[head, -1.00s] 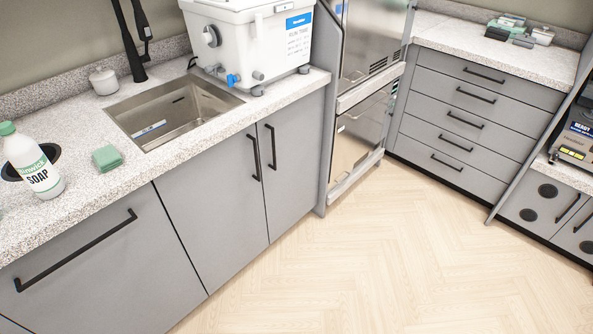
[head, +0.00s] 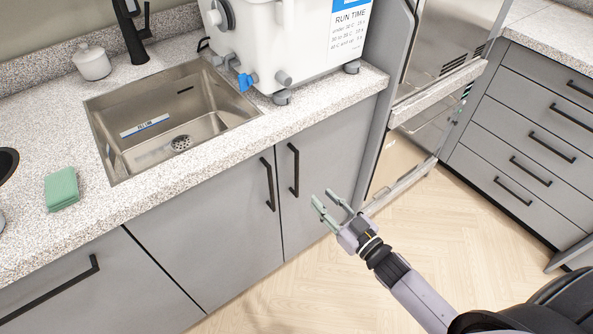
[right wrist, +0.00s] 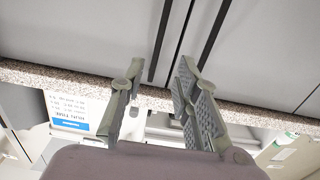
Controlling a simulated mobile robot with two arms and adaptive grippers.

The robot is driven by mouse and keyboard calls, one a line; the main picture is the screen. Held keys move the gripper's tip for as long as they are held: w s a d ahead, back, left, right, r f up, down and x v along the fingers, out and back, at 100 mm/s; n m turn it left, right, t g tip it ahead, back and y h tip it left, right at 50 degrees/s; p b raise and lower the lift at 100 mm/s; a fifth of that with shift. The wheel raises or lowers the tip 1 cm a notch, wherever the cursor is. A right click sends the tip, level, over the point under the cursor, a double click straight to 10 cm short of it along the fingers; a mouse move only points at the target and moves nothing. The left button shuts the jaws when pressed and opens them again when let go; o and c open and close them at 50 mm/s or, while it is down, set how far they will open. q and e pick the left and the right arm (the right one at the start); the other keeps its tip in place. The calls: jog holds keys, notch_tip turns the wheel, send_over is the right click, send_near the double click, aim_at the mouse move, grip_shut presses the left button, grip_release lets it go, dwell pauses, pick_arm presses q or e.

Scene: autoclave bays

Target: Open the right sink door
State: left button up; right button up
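The right sink door (head: 335,145) is a grey cabinet door under the counter, closed. Its black vertical bar handle (head: 293,170) is near its left edge. The right wrist view is upside down and shows this handle (right wrist: 160,42) ahead of the fingertips. The left sink door (head: 205,220) is also closed, with its own handle (head: 268,185) close beside. My right gripper (head: 322,197) is open and empty, in front of the right door and just right of its handle in the head view. Its two fingers (right wrist: 160,78) are spread in the wrist view. My left gripper is out of view.
The speckled counter (head: 230,145) overhangs the doors, with a sink (head: 150,140), a green sponge (head: 61,188) and a white bath unit (head: 290,45). A steel-fronted unit (head: 445,65) stands to the right. The wood floor (head: 440,230) before the doors is clear.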

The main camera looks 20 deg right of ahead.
aim_at(298, 172)
jog(key=x, duration=1.2)
jog(key=shift+w+f, duration=0.1)
jog(key=shift+w, duration=0.25)
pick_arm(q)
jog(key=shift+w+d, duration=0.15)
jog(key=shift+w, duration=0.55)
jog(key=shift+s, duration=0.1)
pick_arm(e)
jog(key=shift+c, duration=0.5)
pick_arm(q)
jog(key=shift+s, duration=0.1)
pick_arm(e)
grip_shut()
